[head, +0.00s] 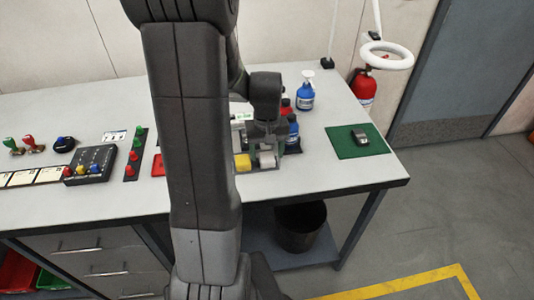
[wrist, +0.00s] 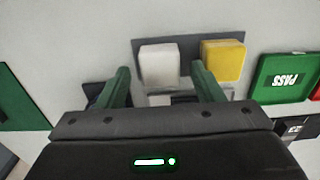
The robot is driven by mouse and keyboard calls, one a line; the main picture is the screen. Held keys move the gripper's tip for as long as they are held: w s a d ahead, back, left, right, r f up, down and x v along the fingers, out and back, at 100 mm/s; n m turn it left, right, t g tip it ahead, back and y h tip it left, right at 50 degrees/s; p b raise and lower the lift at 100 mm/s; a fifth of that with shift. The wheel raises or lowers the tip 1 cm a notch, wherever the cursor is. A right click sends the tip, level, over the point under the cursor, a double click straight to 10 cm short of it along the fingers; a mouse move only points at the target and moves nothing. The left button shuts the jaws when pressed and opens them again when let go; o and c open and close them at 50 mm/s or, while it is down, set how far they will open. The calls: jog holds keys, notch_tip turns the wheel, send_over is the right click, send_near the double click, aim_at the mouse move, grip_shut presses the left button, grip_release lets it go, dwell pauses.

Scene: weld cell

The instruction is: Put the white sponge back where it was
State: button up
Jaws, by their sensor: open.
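The white sponge (wrist: 160,66) is a pale block on a dark grey tray (wrist: 191,43), beside a yellow sponge (wrist: 222,60). In the head view the white sponge (head: 267,159) shows just below my gripper (head: 264,147), with the yellow sponge (head: 242,162) to its left. In the wrist view my gripper (wrist: 160,74) is open, its two green fingers on either side of the white sponge, with a gap showing by each. Whether the fingertips reach down to the sponge's height is hard to tell. My arm hides part of the table.
A blue spray bottle (head: 305,93) and other bottles stand behind the gripper. A green mat (head: 345,150) with a dark device (head: 360,136) lies to the right. A green PASS tray (wrist: 287,77) is near the yellow sponge. A button box (head: 90,165) stands at left.

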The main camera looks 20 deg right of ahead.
aim_at(267, 157)
notch_tip(267, 157, up, 11)
dwell(0.3)
